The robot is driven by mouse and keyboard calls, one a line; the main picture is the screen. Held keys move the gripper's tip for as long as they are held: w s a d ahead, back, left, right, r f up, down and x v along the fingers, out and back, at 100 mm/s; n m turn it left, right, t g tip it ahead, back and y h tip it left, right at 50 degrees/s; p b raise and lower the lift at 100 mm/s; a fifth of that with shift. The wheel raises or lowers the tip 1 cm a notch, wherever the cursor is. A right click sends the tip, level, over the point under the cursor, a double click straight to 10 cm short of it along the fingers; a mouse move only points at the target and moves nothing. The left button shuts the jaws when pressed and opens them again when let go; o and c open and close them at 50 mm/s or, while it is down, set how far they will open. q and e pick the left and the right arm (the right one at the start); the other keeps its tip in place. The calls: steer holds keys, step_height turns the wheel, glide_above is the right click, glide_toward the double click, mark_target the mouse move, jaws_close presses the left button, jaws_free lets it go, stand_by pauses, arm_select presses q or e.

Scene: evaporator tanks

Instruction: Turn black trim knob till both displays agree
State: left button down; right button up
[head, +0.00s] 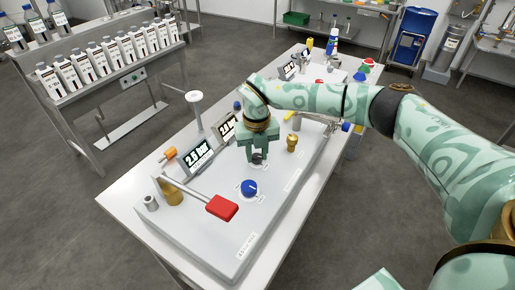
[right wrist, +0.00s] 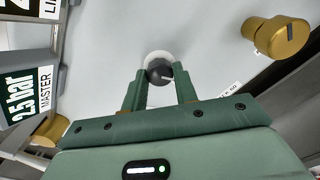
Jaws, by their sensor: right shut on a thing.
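The black trim knob (head: 257,158) sits on the grey panel (head: 205,245); it also shows in the right wrist view (right wrist: 159,73) with a light pointer mark on its top. My right gripper (head: 257,154) points down and is shut on the knob, one finger on each side, as the right wrist view (right wrist: 159,84) shows. The front display (head: 198,157) reads about 2.5 bar and is labelled MASTER in the right wrist view (right wrist: 22,104). The second display (head: 227,127) starts with 2, its last digit unclear. My left gripper is not in view.
A blue knob (head: 249,188) and a red-handled lever (head: 222,208) stand nearer on the panel. A brass knob (head: 292,143) stands right of my gripper. A white-topped post (head: 195,105) rises behind the displays. A rack of bottles (head: 105,55) is at the left.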

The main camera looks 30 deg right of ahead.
mark_target(257, 156)
steer(key=n+p, duration=0.2)
steer(key=n, duration=0.1)
steer(key=shift+r+n, duration=0.15)
steer(key=shift+n, duration=0.25)
steer(key=shift+n+p, duration=0.75)
steer(key=shift+n, duration=1.45)
steer(key=o, duration=1)
step_height(257, 156, up, 16)
steer(key=shift+p, duration=0.75)
